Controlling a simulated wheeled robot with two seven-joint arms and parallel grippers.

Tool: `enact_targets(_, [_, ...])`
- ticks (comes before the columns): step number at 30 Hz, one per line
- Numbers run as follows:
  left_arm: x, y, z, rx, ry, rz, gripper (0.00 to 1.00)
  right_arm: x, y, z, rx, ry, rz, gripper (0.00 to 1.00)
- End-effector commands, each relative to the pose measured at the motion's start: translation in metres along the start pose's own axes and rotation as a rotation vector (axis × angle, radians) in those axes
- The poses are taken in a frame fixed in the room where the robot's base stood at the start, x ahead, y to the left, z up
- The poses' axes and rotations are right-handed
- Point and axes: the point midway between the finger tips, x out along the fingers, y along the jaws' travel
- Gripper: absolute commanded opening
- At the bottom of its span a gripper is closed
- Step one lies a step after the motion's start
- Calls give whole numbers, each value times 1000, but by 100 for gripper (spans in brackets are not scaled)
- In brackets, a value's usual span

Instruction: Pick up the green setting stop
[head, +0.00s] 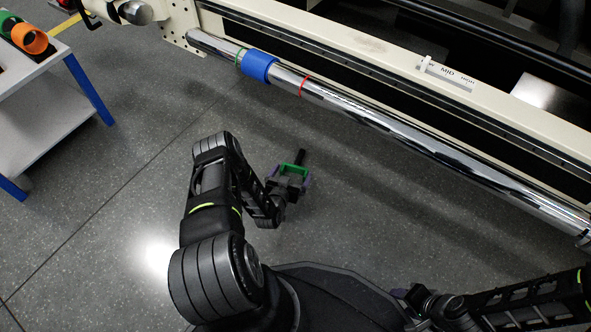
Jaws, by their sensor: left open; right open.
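The green setting stop (8,22) is a ring-shaped piece at the top left of the head view, on the top of a small white trolley. It is partly cut off by the picture edge and stands beside an orange hollow stop (30,38). My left gripper (292,176) is over the floor near the middle, well to the right of the trolley. It is open, with green and purple showing at its fingers, and I see nothing between them.
The white trolley (62,100) has blue legs. A chrome bar (370,118) runs along the cream machine, bearing a blue collar (259,66), with a green band (239,55) and a red band (303,86). The grey floor (140,130) between trolley and my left arm is clear.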

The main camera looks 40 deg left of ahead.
Motion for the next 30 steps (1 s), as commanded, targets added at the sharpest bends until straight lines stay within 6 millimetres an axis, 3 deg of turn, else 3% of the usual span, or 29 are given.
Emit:
enact_targets(4, [24, -1, 3, 1, 4, -1, 100, 18, 7, -1, 2, 1, -3, 47])
enact_targets(9, [44, 0, 1, 1, 2, -1, 100, 26, 10, -2, 3, 2, -5, 47])
enact_targets(28, [45, 0, -2, 0, 1, 0, 100, 24, 10, -3, 3, 2, -5, 47])
enact_targets(30, [45, 0, -2, 0, 1, 0, 96, 24, 10, -3, 3, 2, -5, 47])
